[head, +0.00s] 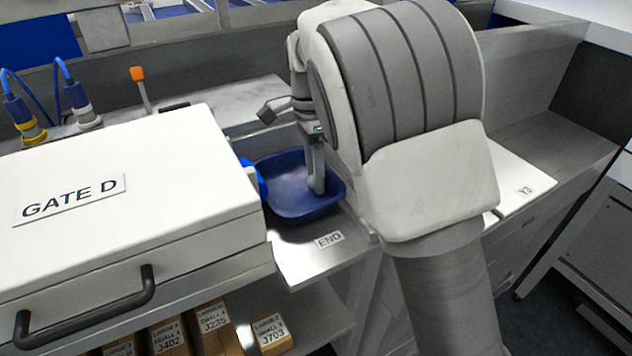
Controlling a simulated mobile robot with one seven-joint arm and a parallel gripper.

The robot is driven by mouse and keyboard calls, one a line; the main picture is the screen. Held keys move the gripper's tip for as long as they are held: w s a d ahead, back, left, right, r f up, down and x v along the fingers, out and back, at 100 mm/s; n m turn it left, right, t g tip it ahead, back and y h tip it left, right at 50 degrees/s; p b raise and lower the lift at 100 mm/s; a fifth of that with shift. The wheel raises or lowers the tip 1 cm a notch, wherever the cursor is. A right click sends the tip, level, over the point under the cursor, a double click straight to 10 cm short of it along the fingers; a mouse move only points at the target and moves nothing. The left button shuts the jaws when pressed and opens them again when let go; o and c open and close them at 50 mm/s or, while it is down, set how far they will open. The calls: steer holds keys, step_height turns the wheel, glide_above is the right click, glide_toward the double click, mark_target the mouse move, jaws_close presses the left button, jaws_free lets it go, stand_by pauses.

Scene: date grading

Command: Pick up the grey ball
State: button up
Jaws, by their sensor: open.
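No grey ball shows in the head view; my arm and the white box could be hiding it. My gripper (316,186) points down into a blue bowl (276,207) at the middle of the bench, with its finger end low inside the bowl's right part. My arm covers much of the gripper. It is open, and I see nothing held in it. The visible part of the bowl's floor looks empty.
A large white box marked GATE D (130,225) stands close left of the bowl. An END label (328,239) lies in front of the bowl. Small labelled cartons (271,333) sit on the shelf below. An orange-tipped stick (140,88) and blue connectors (76,97) stand behind.

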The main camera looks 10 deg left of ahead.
steer(key=shift+c, duration=0.2)
jaws_close()
